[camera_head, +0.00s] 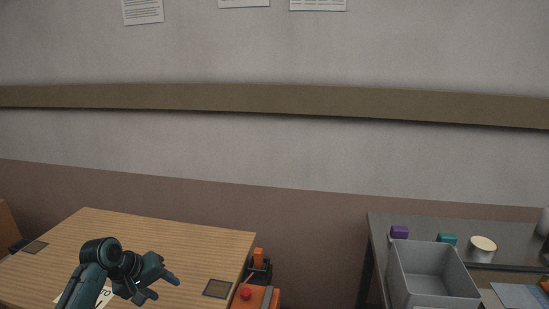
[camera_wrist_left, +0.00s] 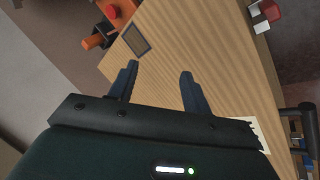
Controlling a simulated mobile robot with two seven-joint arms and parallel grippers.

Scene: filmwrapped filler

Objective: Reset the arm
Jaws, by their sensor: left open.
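My left arm comes in from the lower left in the head view, and its gripper (camera_head: 164,287) is above the wooden table (camera_head: 150,232). In the left wrist view the gripper (camera_wrist_left: 160,80) shows two dark fingers spread apart with nothing between them. The table's wood grain (camera_wrist_left: 205,40) lies beyond the fingertips. My right gripper is in neither view.
An orange machine with a red button (camera_head: 246,293) stands at the table's right side. A dark metal table on the right holds a grey bin (camera_head: 433,272), a purple block (camera_head: 399,232), a teal block (camera_head: 447,239) and a cream-topped round container (camera_head: 482,244). A gap separates the tables.

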